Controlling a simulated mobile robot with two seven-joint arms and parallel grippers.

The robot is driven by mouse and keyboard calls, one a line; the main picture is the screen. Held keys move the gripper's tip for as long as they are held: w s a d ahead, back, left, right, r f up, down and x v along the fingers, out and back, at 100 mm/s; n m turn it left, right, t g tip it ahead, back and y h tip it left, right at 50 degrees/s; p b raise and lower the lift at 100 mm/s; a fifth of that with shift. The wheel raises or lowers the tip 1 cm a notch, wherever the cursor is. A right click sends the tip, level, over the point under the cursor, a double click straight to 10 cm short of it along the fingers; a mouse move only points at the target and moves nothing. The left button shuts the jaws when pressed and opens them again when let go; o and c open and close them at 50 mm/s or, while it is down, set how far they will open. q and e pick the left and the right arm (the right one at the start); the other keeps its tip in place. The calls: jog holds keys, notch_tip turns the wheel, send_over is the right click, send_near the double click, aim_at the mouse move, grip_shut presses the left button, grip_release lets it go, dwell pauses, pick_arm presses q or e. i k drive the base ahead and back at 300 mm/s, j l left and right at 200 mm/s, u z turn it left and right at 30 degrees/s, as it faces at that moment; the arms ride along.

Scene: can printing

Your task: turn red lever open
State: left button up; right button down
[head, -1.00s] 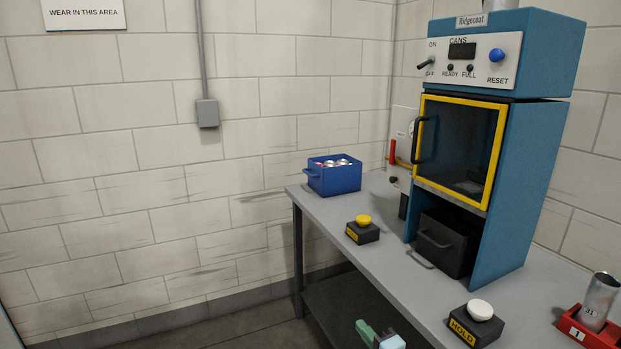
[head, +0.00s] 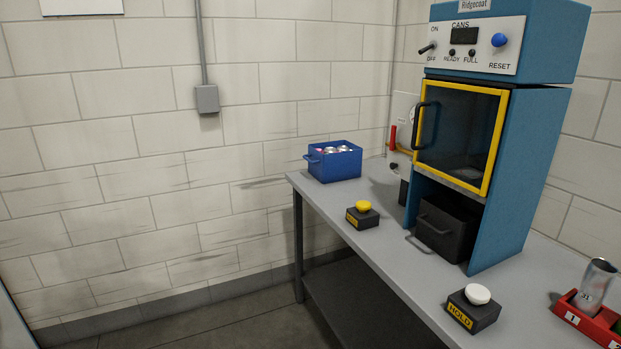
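The red lever (head: 392,138) is at the left side of the blue machine (head: 545,150), next to a grey-white panel with a round gauge (head: 403,125). The lever stands upright, and the machine's door frame partly hides the area beside it. A yellow pipe piece shows just below it. Neither of my grippers is in the head view.
A grey table (head: 390,255) carries a blue bin of cans (head: 335,163), a yellow-button box (head: 362,214), a white-button HOLD box (head: 473,308) and a red rack (head: 590,318) holding a metal can (head: 597,285). A black drawer (head: 447,228) sits low in the machine. Floor left of the table is clear.

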aim_at(393, 128)
jog(key=i+j+z, duration=0.2)
jog(key=i+z, duration=0.15)
jog(key=i+j+z, duration=0.35)
jog(key=i, duration=0.15)
jog(key=i+z, duration=0.35)
jog(key=z, duration=0.15)
